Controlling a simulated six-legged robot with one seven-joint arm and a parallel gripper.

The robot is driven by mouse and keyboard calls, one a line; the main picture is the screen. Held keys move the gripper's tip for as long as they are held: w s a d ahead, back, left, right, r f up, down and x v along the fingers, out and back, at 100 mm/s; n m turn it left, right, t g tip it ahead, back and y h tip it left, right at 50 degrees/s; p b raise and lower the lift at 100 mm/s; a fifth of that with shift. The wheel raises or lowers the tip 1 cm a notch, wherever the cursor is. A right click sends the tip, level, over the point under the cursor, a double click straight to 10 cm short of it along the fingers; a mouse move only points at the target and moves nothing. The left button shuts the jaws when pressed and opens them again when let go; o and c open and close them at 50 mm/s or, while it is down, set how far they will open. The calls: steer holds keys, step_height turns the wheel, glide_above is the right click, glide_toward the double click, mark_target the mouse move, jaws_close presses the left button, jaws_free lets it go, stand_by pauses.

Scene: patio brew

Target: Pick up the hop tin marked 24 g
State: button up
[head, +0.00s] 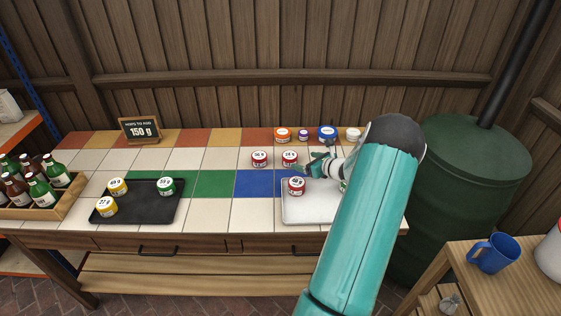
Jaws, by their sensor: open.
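Several small round tins with white lids stand on the tiled bench. Their labels are too small to read surely, so I cannot tell which is marked 24 g. Two red tins, a left one (259,159) and a right one (289,159), stand behind the white tray (312,212). Another red tin (296,188) stands on that tray. My gripper (310,167) is open and empty, just right of the right red tin. My arm hides part of the white tray. Two yellow tins (117,188) (106,207) and a green tin (166,187) stand on the black tray (145,212).
Orange (283,135), purple (303,135), blue (327,134) and white (353,134) tins line the back right. A bottle crate (62,204) is at left, a green barrel (468,185) at right. The middle tiles are clear.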

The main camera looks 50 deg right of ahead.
mark_target(287, 155)
steer(key=x, duration=0.9)
steer(key=d+x, duration=0.1)
steer(key=x, duration=0.3)
steer(key=shift+w+d+f, duration=0.1)
steer(key=shift+f, duration=0.15)
steer(key=c, duration=1.1)
